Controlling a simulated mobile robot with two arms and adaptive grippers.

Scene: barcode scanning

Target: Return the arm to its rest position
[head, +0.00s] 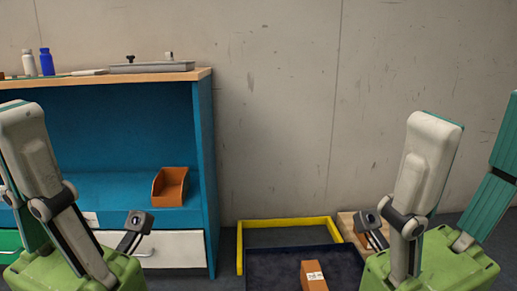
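My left gripper (82,164) stands at the left, in front of the blue shelf unit. A large pale finger rises on its left and a smaller dark tip shows on its right, set wide apart with nothing between them. My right gripper (394,169) stands at the right in much the same pose, also spread and empty. The green housings below both grippers are cut by the bottom edge. An orange-brown box (314,277) with a white label lies between the two arms, on a dark surface, partly cut off below.
The blue shelf unit (205,150) holds an orange bin (170,187). A blue bottle (46,62), a white bottle (29,63) and a grey tray (152,67) stand on its top. A bare wall stands behind.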

